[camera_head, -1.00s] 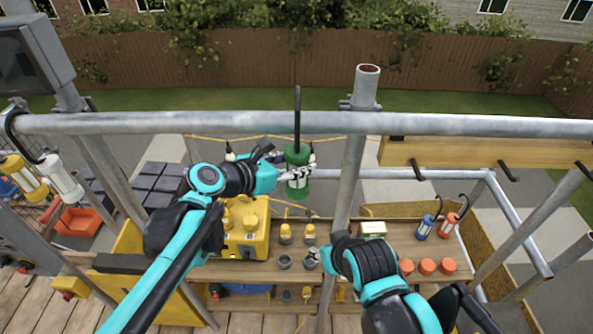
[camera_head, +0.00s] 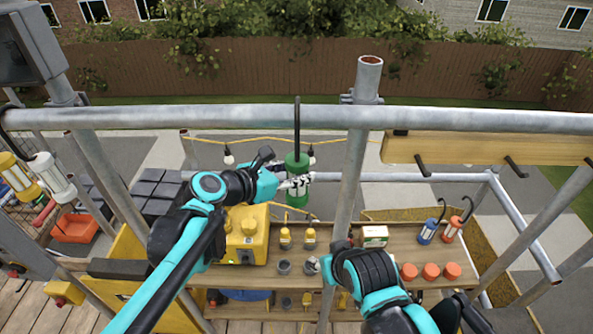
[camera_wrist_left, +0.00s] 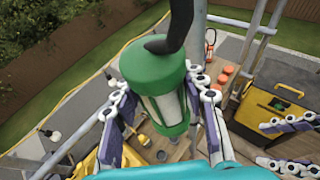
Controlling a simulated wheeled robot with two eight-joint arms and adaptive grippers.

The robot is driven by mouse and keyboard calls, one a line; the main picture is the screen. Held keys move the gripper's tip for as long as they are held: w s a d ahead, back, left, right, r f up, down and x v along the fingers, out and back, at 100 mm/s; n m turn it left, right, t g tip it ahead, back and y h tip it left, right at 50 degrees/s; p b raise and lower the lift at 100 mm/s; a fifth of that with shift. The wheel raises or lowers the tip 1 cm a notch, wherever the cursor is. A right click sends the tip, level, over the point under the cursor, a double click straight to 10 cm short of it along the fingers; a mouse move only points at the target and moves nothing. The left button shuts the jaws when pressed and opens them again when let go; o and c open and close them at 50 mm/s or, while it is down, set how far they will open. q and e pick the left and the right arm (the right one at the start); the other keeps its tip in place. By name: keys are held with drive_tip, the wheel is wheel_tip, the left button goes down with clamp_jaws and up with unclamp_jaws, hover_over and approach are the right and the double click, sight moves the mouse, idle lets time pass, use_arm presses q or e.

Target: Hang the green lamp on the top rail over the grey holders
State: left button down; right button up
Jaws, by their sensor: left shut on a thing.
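The green lamp (camera_head: 297,160) hangs upright in my left gripper (camera_head: 297,184), with its dark hook pointing up. In the head view the hook crosses the top rail (camera_head: 225,117), its tip showing above it. I cannot tell whether it touches the rail. In the left wrist view the lamp (camera_wrist_left: 152,72) sits between both fingers of that gripper (camera_wrist_left: 165,105). The grey holders (camera_head: 284,267) stand on the shelf below the lamp. My right gripper (camera_wrist_left: 285,145) shows at the right edge of the wrist view with its fingers apart and empty; my arm hides it in the head view.
A yellow lamp (camera_head: 18,177) and a white lamp (camera_head: 53,178) hang at the left. A blue lamp (camera_head: 427,232) and a red lamp (camera_head: 452,230) stand on the shelf (camera_head: 395,248). An upright post (camera_head: 350,180) rises right of the green lamp. A hooked wooden beam (camera_head: 460,150) is further right.

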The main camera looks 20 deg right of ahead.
use_arm(q)
drive_tip(key=c, duration=0.8)
unclamp_jaws()
